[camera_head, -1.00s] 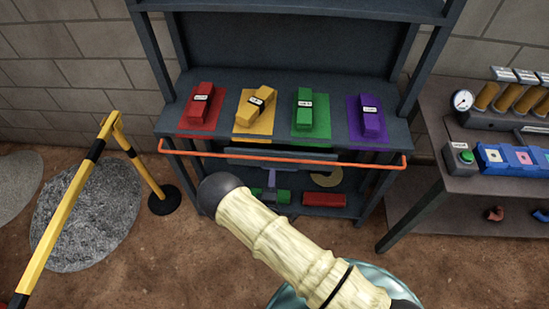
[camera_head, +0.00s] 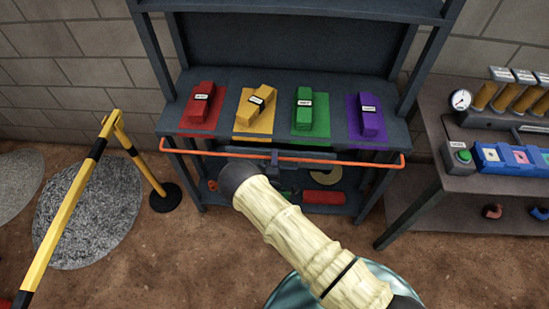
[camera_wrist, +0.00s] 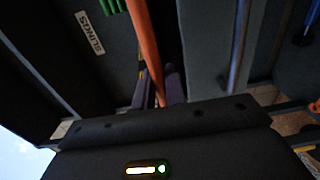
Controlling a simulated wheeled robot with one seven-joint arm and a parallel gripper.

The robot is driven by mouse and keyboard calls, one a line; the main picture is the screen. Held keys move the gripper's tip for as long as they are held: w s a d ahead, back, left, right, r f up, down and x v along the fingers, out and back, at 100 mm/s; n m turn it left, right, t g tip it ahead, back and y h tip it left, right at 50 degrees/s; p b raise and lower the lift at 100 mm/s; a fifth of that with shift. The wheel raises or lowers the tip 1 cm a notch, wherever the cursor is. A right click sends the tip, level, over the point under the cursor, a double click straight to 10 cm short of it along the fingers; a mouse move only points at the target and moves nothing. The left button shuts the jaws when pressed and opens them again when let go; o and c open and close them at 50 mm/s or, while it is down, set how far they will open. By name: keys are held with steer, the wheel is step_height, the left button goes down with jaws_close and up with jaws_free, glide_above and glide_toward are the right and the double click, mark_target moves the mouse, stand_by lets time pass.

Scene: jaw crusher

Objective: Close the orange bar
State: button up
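The orange bar (camera_head: 340,161) runs across the front of the dark shelf unit, just below the upper shelf's edge, bent back at both ends. It also shows in the wrist view (camera_wrist: 145,40), running down between the two fingers of my gripper (camera_wrist: 160,88). In the head view my gripper (camera_head: 275,159) is at the middle of the bar, partly hidden by my arm. The fingers lie close on both sides of the bar; whether they press on it is unclear.
Red (camera_head: 200,103), yellow (camera_head: 255,105), green (camera_head: 304,108) and purple (camera_head: 369,114) blocks lie on the shelf (camera_head: 340,85). A yellow-black barrier (camera_head: 68,205) stands left. A workbench (camera_head: 465,185) with a blue box stands right. Open dirt floor lies in front.

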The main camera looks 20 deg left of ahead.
jaws_close()
